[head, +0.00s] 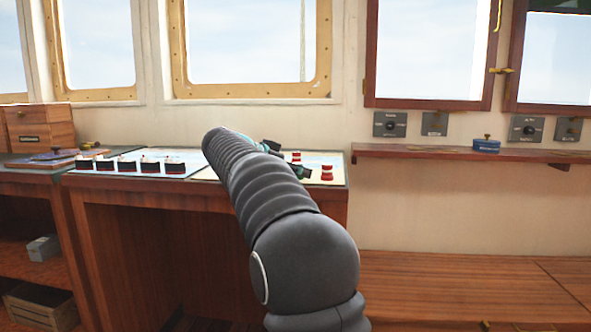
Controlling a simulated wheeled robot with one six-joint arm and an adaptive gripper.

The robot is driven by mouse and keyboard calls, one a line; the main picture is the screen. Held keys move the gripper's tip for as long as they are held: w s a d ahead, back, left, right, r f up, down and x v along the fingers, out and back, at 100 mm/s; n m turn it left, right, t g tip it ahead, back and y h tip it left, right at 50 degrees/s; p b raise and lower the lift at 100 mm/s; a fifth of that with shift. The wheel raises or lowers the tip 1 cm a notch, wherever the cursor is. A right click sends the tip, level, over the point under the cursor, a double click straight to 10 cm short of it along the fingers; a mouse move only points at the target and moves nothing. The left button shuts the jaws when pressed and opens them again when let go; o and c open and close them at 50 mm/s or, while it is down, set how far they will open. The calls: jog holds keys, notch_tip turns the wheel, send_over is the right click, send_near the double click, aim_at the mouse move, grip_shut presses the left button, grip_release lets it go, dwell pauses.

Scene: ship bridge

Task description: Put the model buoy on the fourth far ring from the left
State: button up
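My arm reaches over the chart table, and my gripper (287,159) is low above its right part. The two dark fingertips stand apart, so it looks open. A small red and white model buoy (297,156) shows between or just beyond the fingertips; no contact is visible. A second red and white buoy (327,173) stands upright to the right of the near fingertip. They rest on a pale chart (340,172). My arm hides much of the chart. I cannot make out any rings.
Several small dark, white and red ship models (127,164) stand in a row on the table's left. A wooden box (40,126) sits further left. A narrow shelf (440,153) with a blue item (486,146) runs along the right wall. A low wooden surface (450,285) lies below.

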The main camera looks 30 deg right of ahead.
jog(key=b, duration=0.2)
jog(key=shift+f+b, duration=0.3)
